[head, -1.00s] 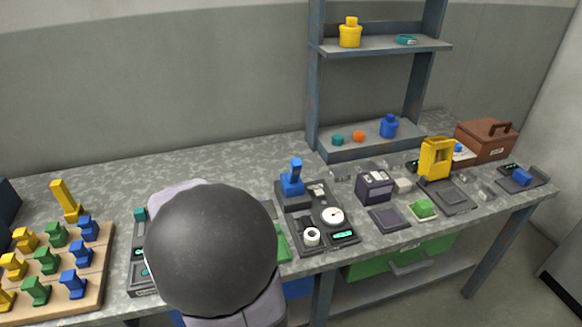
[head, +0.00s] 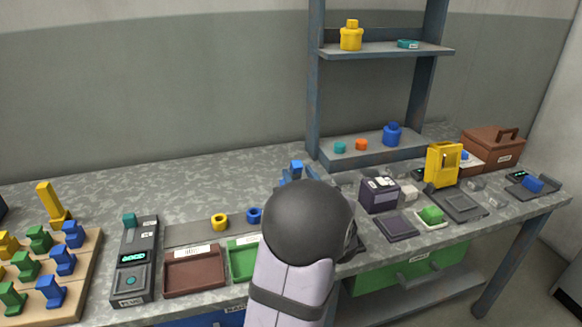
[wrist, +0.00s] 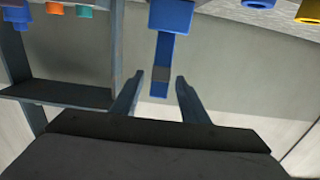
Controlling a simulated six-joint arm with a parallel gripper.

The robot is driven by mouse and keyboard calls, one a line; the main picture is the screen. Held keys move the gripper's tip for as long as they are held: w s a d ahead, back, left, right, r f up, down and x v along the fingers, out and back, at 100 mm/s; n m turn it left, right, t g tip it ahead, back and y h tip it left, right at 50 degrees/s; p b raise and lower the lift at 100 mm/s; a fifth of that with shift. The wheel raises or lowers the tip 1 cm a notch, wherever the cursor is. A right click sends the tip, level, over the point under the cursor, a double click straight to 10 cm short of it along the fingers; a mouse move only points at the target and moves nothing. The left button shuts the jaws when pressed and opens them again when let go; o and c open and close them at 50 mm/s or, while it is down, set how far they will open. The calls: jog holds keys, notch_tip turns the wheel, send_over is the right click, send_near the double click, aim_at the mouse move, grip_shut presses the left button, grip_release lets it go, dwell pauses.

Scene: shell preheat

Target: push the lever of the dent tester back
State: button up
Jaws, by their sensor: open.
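The device with a dial, which looks like the dent tester, is mostly hidden behind my arm in the head view. A blue upright part, apparently its lever (head: 296,168), shows just above my arm there. The wrist view looks upside down, and in it a blue block with a narrow blue post (wrist: 160,82) hangs from the top. My gripper (wrist: 160,77) is open, with one finger on each side of that post's narrow end. Contact cannot be told. My fingers are hidden in the head view.
A shelf rack (head: 316,90) stands behind. Left are brown (head: 195,290) and green trays, yellow (head: 219,222) and blue rings (head: 254,215), and a dark device with a display (head: 134,257). Right are a dark purple box (head: 379,196) and a yellow device (head: 443,165). The back left bench is clear.

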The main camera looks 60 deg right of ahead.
jog(key=shift+p+x, duration=0.5)
jog(key=shift+x, duration=3.2)
jog(key=shift+f, duration=0.1)
grip_shut()
